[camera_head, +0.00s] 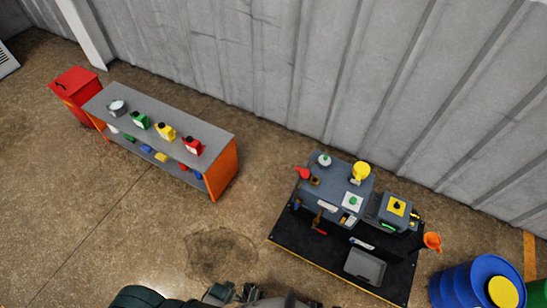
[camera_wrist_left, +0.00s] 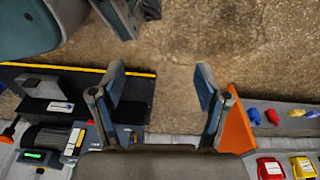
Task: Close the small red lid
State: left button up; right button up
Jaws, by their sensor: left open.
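I cannot make out the red lid in the left wrist view. My left gripper (camera_wrist_left: 160,78) is open and empty, with its two fingers wide apart above bare floor. My right gripper is not identifiable.
A yellow lid (camera_head: 361,170) is near the red one. A grey shelf (camera_head: 150,108) with coloured canisters and a red cabinet (camera_head: 75,87) stand left. Floor between is clear.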

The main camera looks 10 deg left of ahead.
aim_at(305, 173)
jog(key=i+j, duration=0.1)
jog(key=j, duration=0.35)
jog(key=i+j+u, duration=0.25)
jog(key=j, duration=0.15)
jog(key=i+j+u, duration=0.3)
jog(key=k+j, duration=0.05)
jog(key=j, duration=0.05)
